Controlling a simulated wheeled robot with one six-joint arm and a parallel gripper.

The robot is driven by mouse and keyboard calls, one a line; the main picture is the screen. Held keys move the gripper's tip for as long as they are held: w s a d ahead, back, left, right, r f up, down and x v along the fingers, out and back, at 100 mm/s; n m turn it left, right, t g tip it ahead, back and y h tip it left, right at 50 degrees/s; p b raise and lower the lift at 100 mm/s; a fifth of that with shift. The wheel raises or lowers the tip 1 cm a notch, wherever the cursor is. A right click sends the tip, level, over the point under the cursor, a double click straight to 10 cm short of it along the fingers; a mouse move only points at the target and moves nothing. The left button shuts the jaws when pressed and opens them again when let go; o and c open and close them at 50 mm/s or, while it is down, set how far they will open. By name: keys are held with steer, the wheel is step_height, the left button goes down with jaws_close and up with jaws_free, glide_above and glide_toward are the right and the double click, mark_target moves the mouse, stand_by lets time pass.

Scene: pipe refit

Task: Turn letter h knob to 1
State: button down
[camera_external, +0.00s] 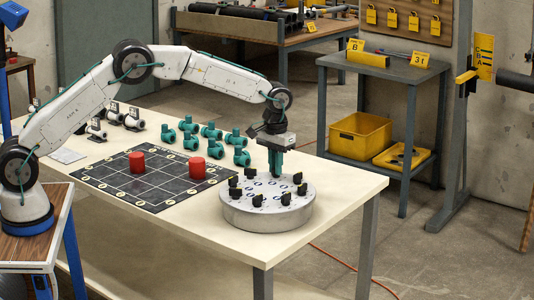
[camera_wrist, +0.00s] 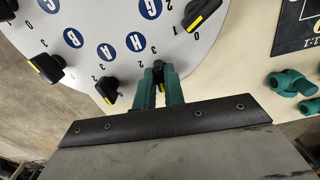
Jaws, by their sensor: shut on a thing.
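The round grey knob disc (camera_external: 240,219) stands on the table, with several black knobs around its top. In the wrist view, the letter H is a blue badge (camera_wrist: 137,41) on the pale disc face (camera_wrist: 170,38). The black knob beside it, the h knob (camera_wrist: 158,66), is between the green fingers of my gripper (camera_wrist: 161,80), which is shut on it. The fingers hide most of this knob, so its pointing direction cannot be read. In the outside view, my gripper (camera_external: 276,172) points down at the disc's far edge.
Neighbouring knobs stand close by: one near A (camera_wrist: 108,90) and one near G (camera_wrist: 201,14). Left of the disc is a black grid mat (camera_external: 150,190) with two red cylinders (camera_external: 197,168). Several green pipe fittings (camera_external: 241,156) stand behind the mat.

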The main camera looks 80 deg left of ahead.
steer(key=m, duration=0.5)
steer(key=shift+a+m, duration=0.1)
steer(key=shift+m, duration=0.3)
steer(key=m, duration=0.5)
stand_by(0.4)
steer(key=c, duration=1.5)
jaws_free()
steer(key=shift+r, duration=0.1)
step_height(320, 180, up, 8)
steer(key=shift+f, duration=0.15)
